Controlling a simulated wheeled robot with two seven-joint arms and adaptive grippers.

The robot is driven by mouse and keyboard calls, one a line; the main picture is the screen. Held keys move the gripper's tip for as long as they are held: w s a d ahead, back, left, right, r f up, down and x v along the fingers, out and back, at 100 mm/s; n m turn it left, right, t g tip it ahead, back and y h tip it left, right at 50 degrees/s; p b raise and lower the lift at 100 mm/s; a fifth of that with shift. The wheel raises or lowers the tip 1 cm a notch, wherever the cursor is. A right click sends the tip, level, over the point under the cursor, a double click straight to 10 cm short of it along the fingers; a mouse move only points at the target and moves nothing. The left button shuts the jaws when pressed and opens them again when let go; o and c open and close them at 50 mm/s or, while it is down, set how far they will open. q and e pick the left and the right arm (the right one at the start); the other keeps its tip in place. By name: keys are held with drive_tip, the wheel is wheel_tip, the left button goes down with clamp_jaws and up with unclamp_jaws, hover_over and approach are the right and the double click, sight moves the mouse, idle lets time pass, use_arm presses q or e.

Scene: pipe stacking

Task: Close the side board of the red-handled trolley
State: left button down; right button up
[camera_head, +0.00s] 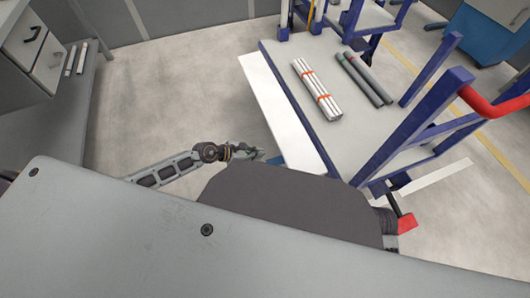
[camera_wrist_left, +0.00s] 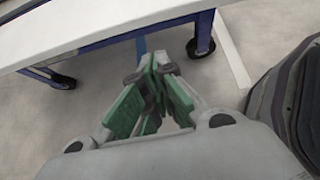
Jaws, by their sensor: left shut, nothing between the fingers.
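The trolley has a grey deck (camera_head: 352,128) on a blue frame and a red handle (camera_head: 495,108) at the right. Its white side board (camera_head: 285,105) runs along the deck's left long edge, folded outward. The board's underside edge and blue frame also show at the top of the left wrist view (camera_wrist_left: 110,25). My left gripper (camera_head: 258,154) is just left of the board's near end, apart from it. In the left wrist view its green-padded fingers (camera_wrist_left: 152,100) are shut and empty, pointing toward the trolley's underside.
A bundle of white pipes with orange bands (camera_head: 317,90) and dark grey pipes (camera_head: 363,80) lie on the deck. Caster wheels (camera_wrist_left: 201,47) stand on the floor below. A grey cabinet (camera_head: 40,50) stands at the far left. The floor between cabinet and trolley is clear.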

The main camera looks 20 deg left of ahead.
use_arm(q)
drive_tip(key=shift+s+a+f+m, duration=0.25)
drive_tip(key=shift+s+f+m, duration=0.05)
drive_tip(key=shift+s, duration=0.3)
use_arm(e)
drive_tip(key=shift+a, duration=0.1)
use_arm(q)
drive_tip(key=shift+w, duration=0.1)
drive_tip(key=shift+b+x, duration=1.9)
drive_tip(key=shift+x, duration=3.15)
drive_tip(key=r, duration=0.4)
drive_tip(key=shift+s, duration=0.2)
use_arm(e)
wheel_tip(320, 180, down, 8)
drive_tip(key=a+t+y, duration=0.1)
drive_tip(key=shift+w+a+r+m, duration=0.2)
drive_tip(key=shift+w+a+m, duration=0.1)
drive_tip(key=shift+w+a, duration=0.05)
use_arm(q)
drive_tip(key=shift+a, duration=0.1)
use_arm(e)
drive_tip(key=shift+s, duration=0.15)
